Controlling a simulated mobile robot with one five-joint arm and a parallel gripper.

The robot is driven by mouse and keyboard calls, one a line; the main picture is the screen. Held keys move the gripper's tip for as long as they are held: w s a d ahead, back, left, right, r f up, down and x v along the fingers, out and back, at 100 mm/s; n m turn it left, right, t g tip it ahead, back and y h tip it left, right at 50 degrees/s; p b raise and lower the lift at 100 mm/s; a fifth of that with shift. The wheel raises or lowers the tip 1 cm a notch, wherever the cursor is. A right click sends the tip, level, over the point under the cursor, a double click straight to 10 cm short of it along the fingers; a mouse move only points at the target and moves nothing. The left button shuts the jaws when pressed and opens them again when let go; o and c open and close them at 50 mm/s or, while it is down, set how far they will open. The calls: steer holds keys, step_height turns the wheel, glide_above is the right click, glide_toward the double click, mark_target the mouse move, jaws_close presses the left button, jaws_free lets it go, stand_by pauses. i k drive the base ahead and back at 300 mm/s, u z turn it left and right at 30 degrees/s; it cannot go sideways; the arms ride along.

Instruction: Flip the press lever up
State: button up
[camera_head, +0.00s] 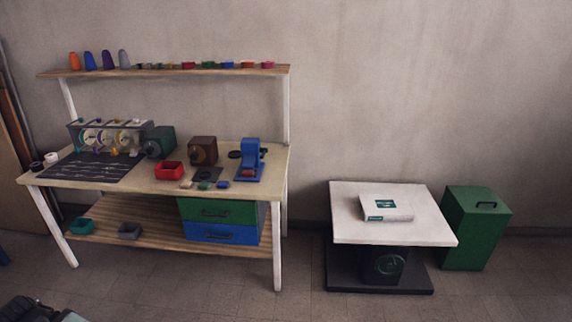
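A blue press-like device (249,165) stands on the right part of the workbench top (120,196). It has an upright blue body on a flat blue base. A small dark part shows at its left side, and another shows at its front. I cannot tell at this size which part is the lever or how it is set. My gripper is not recognisable in this view. A dark shape is cut off at the bottom left corner, and I cannot tell what it is.
A brown device (203,150), a red tray (169,170) and a multi-wheel machine (108,137) share the bench. A shelf (170,71) runs above. A white table (345,230) with a boxed item and a green bin (477,230) stand right. The front floor is mostly clear.

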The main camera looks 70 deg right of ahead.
mark_target(263, 150)
steer(key=k, duration=0.3)
steer(key=z, duration=2.05)
steer(key=i, duration=1.05)
steer(key=u, duration=2.95)
steer(key=k, duration=1.2)
steer(key=u, duration=0.05)
